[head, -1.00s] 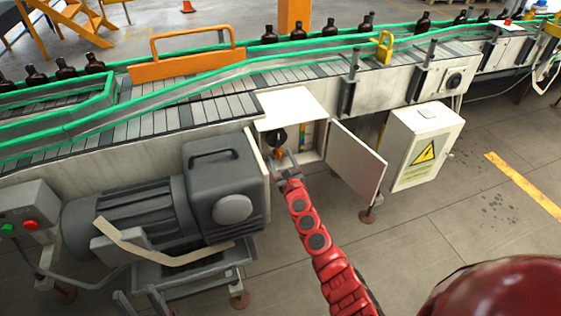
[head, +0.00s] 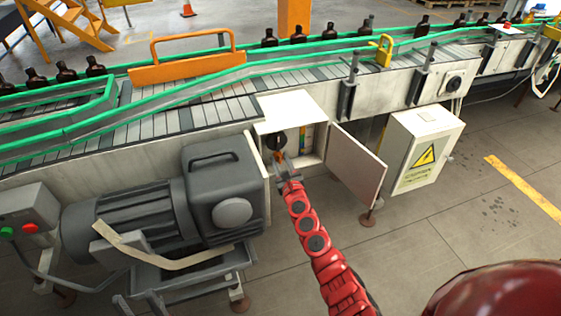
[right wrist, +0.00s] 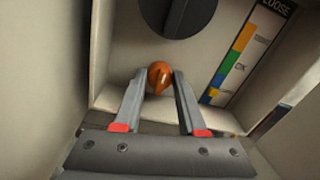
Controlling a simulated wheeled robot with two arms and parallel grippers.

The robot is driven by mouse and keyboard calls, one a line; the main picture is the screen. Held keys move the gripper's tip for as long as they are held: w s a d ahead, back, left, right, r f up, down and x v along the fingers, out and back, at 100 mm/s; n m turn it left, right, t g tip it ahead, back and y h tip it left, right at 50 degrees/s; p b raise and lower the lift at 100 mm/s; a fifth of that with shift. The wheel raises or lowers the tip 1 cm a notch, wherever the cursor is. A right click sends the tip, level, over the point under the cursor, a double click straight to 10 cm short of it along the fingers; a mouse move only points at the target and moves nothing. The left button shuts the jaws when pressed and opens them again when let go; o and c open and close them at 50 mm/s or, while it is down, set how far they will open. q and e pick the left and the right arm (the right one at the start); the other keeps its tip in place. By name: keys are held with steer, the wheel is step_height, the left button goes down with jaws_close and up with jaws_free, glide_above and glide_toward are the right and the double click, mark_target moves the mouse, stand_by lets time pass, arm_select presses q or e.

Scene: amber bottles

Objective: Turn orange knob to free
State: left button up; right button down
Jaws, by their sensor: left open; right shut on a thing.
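The orange knob (head: 281,157) is inside the open white cabinet (head: 298,112) under the conveyor. In the right wrist view the round orange knob (right wrist: 159,77) sits between the two fingertips of my right gripper (right wrist: 159,84), with a finger on each side. My right gripper (head: 286,170) is shut on it; in the head view the red arm reaches up to it from below. A dark round dial (right wrist: 180,14) is just above the knob. My left gripper is not in view.
A coloured scale label (right wrist: 240,62) with the words LOOSE and OK is right of the dial. The cabinet door (head: 355,168) stands open to the right. A grey motor (head: 165,205) is close on the left. Open floor lies at the lower right.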

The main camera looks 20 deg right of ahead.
steer(key=m, duration=0.4)
steer(key=shift+m, duration=0.4)
steer(key=m, duration=0.4)
steer(key=shift+d+r+p, duration=0.1)
steer(key=shift+d+p, duration=0.05)
steer(key=shift+p, duration=0.15)
steer(key=m, duration=0.4)
steer(key=shift+d+m+g+y, duration=0.1)
steer(key=shift+m+g+y, duration=0.2)
steer(key=shift+m+y, duration=0.1)
steer(key=shift+m+p, duration=0.45)
steer(key=shift+m, duration=1.25)
steer(key=shift+c, duration=2.4)
jaws_free()
